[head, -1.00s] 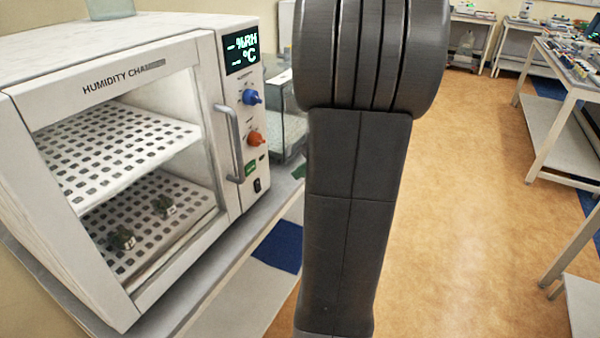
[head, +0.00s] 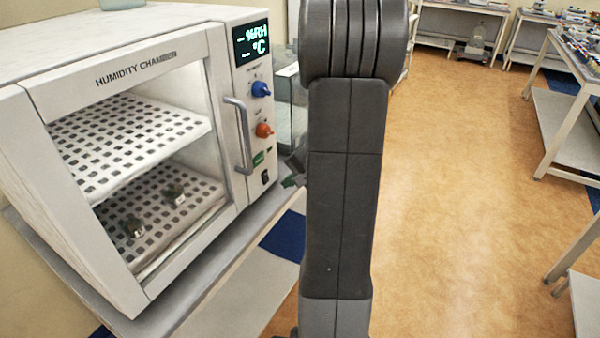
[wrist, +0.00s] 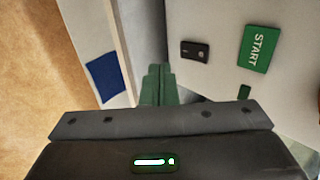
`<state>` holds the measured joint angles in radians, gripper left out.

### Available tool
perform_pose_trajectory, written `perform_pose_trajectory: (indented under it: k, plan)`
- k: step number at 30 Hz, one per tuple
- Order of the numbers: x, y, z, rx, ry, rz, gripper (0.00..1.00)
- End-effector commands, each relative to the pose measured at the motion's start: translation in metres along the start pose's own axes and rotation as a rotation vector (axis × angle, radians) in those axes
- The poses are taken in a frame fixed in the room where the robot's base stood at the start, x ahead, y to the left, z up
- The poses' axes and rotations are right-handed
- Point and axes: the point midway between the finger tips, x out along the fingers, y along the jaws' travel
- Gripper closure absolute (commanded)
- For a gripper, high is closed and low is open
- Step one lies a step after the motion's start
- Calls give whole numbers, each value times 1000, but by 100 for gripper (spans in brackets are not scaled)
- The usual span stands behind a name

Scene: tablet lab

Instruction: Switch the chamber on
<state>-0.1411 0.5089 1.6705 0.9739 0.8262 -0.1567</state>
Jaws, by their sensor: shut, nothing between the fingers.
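The humidity chamber (head: 130,62) stands on the bench at the left, its display (head: 251,42) showing dashes with %RH and °C. Its front panel has a blue knob (head: 260,89), an orange knob (head: 264,130), a green START button (head: 258,159) and a black rocker switch (head: 265,177) below it. In the wrist view the rocker switch (wrist: 195,51) and START button (wrist: 259,48) lie on the white panel ahead of my gripper. My gripper (wrist: 156,72) is shut and empty, its green fingertips apart from the switch. In the head view my gripper (head: 290,182) is mostly hidden behind my arm.
The chamber's vertical handle (head: 240,135) stands out left of the controls. Two small items rest on its lower perforated shelf (head: 200,204). A glass-sided box (head: 291,105) stands behind the chamber. The floor (head: 455,200) to the right is clear, with benches beyond.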

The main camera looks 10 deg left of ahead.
Motion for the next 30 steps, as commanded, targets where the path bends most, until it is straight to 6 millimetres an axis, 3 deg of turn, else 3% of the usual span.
perform_pose_trajectory:
  k: [2,10,30]
  plan:
    - [14,0,1,1,-3,2,100]
    - [37,-24,0,0,0,0,100]
    - [48,-22,-1,0,3,-33,100]
